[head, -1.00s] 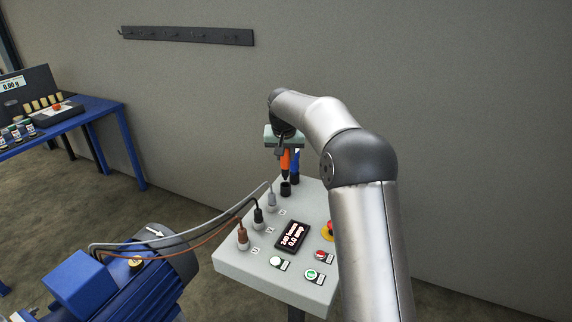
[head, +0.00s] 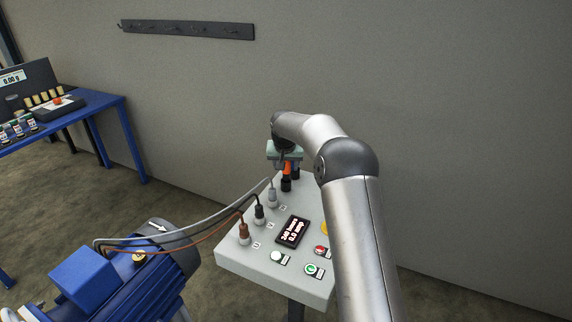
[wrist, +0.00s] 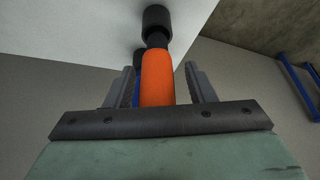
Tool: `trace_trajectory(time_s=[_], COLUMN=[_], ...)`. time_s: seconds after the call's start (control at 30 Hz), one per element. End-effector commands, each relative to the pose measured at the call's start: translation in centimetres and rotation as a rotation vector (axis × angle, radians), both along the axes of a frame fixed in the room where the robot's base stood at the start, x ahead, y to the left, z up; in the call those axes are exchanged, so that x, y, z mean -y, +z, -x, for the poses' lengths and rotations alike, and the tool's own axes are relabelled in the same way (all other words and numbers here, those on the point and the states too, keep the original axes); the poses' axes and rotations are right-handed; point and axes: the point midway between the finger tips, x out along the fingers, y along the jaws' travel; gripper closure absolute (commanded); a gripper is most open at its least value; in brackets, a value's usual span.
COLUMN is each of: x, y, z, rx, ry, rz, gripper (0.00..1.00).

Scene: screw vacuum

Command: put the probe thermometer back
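The orange-handled tool, which I take to be the probe thermometer (head: 287,168), stands upright at the black holder (head: 286,185) at the far end of the grey control panel. In the wrist view, the orange handle (wrist: 157,80) has its dark lower end (wrist: 157,39) in line with the black round holder (wrist: 157,20); the seating depth is hard to tell. My gripper (wrist: 160,82) straddles the handle. Narrow gaps show between the handle and both fingers, so the gripper looks open around it. Another tool with a blue part (wrist: 136,88) shows behind the handle.
The control panel (head: 237,258) carries plugs with cables (head: 260,213), a display (head: 292,232) and buttons. A blue motor (head: 140,285) stands at the left front. A blue bench (head: 100,104) is at the far left. A hook rail (head: 187,29) hangs on the wall.

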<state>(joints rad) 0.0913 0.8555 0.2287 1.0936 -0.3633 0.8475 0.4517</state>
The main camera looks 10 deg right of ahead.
Motion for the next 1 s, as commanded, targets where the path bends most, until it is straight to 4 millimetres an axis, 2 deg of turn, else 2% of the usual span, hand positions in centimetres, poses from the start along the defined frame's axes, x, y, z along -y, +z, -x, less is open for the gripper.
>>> trace_trajectory(time_s=[0.03, 0.17, 0.37, 0.8, 1.0], x=[0.1, 0.1, 0.0, -0.8, -1.0], y=[-0.7, -0.6, 0.4, 8.7, 10.8], z=[0.2, 0.1, 0.4, 3.5, 4.4], rx=[-0.01, -0.008, -0.005, 0.003, 0.001], ry=[0.0, -0.001, -0.001, 0.0, 0.0], rz=[0.001, 0.001, 0.002, 0.001, 0.003], gripper=[0.51, 0.51, 0.51, 0.51, 0.51])
